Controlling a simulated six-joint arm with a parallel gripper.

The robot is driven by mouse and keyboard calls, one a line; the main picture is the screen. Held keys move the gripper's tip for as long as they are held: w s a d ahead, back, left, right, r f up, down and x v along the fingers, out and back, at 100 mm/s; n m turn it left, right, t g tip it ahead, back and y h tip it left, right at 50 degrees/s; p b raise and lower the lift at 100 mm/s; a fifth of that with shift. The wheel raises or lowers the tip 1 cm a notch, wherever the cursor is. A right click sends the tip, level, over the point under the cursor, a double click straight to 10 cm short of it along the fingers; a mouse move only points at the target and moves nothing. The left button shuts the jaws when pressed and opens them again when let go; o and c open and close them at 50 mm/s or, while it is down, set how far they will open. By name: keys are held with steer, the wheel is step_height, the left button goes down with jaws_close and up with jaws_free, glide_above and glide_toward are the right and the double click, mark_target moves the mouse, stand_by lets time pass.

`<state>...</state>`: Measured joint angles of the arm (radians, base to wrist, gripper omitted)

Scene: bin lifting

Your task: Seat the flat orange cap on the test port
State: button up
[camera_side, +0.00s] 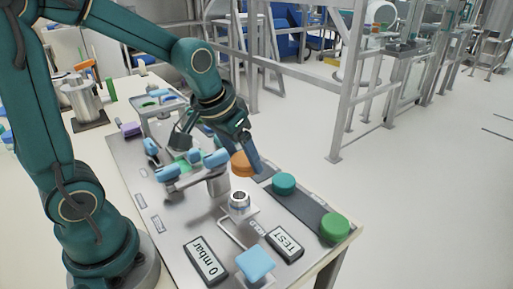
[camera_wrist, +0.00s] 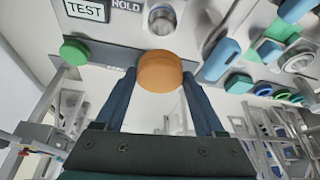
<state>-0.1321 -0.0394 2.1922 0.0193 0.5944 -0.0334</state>
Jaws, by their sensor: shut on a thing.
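The flat orange cap (camera_side: 243,164) is held between the fingertips of my gripper (camera_side: 250,150). In the wrist view the cap (camera_wrist: 160,72) sits between the two dark fingers of my gripper (camera_wrist: 160,85). The test port (camera_side: 240,201) is a silver round fitting on a pale square base, in front of the cap in the side view. It is uncovered. In the wrist view the port (camera_wrist: 161,18) shows just beyond the cap. The cap is apart from the port; its exact height is hard to tell.
A teal cap (camera_side: 284,183) and a green cap (camera_side: 334,228) sit on a dark strip at the right. A TEST plate (camera_side: 286,243), a 0 mbar display (camera_side: 205,261) and a light-blue handle (camera_side: 255,263) are near the front. Blue-handled valves (camera_side: 185,170) stand left of the port.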

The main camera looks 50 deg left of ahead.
mark_target(241, 193)
steer(key=shift+s+d+f+n, duration=0.15)
steer(key=shift+s+n, duration=0.15)
steer(key=shift+s, duration=0.2)
steer(key=shift+s+d+f+n, duration=0.1)
steer(key=shift+s+n, duration=0.2)
steer(key=shift+s, duration=0.15)
steer(key=shift+f, duration=2.3)
steer(key=shift+f, duration=1)
steer(key=o, duration=1.3)
steer(key=shift+o, duration=0.2)
steer(key=shift+r, duration=0.1)
steer(key=shift+r, duration=3.9)
steer(key=shift+r, duration=0.1)
